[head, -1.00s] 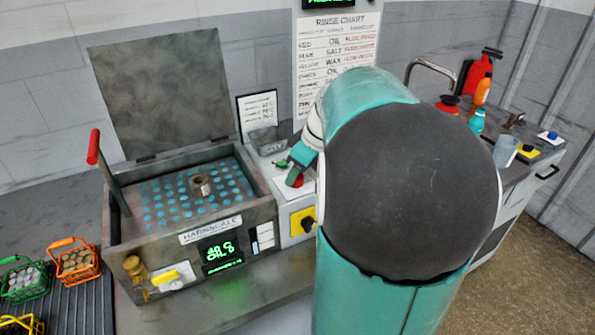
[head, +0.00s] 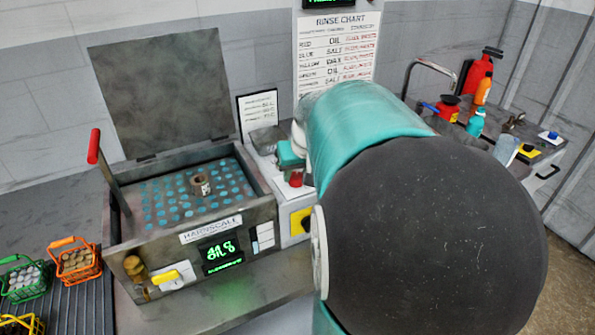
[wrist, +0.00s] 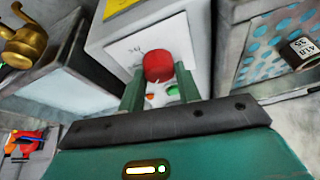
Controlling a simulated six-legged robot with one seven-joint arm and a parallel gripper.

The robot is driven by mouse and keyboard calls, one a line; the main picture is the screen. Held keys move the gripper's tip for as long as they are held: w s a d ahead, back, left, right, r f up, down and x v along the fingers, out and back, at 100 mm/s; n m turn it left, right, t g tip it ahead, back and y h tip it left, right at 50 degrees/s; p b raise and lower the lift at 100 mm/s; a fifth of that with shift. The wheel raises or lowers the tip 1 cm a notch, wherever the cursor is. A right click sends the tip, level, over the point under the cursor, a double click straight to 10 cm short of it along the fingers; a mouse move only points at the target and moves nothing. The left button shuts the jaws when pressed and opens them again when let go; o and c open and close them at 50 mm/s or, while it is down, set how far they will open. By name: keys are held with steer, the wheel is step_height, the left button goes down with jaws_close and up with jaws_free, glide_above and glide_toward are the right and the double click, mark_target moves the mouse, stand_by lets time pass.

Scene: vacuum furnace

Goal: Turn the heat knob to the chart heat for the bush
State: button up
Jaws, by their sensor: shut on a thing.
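The heat knob appears to be the red knob (wrist: 158,66) on a white-plated panel in the wrist view. My gripper (wrist: 159,88) has its two teal fingers on either side of it, shut on it. In the head view a bit of the red knob (head: 296,180) shows below my gripper (head: 290,157), which my arm partly covers. The bush (head: 202,186) stands on the blue-dotted floor of the open furnace; its label, seen in the wrist view (wrist: 300,47), reads roughly "41B SS". A small chart (head: 258,118) stands behind the furnace; its text is too small to read surely.
The furnace's green display (head: 222,250) sits on its front, beside a yellow lever (head: 168,276). A rinse chart (head: 336,48) hangs behind. Wire baskets (head: 75,262) stand at left. Bottles (head: 476,122) and a sink counter are at right.

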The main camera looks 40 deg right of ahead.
steer(key=m+h, duration=0.1)
steer(key=m, duration=0.1)
steer(key=m+g, duration=0.1)
steer(key=m, duration=0.2)
steer(key=shift+a+h, duration=0.1)
steer(key=shift+h, duration=0.3)
steer(key=m+g, duration=0.1)
steer(key=m, duration=0.2)
steer(key=m+g+h, duration=0.1)
steer(key=m, duration=0.2)
steer(key=shift+w+a, duration=0.1)
steer(key=o, duration=1)
steer(key=shift+c, duration=0.2)
steer(key=v, duration=1.3)
steer(key=shift+a+r, duration=0.25)
steer(key=shift+r, duration=0.15)
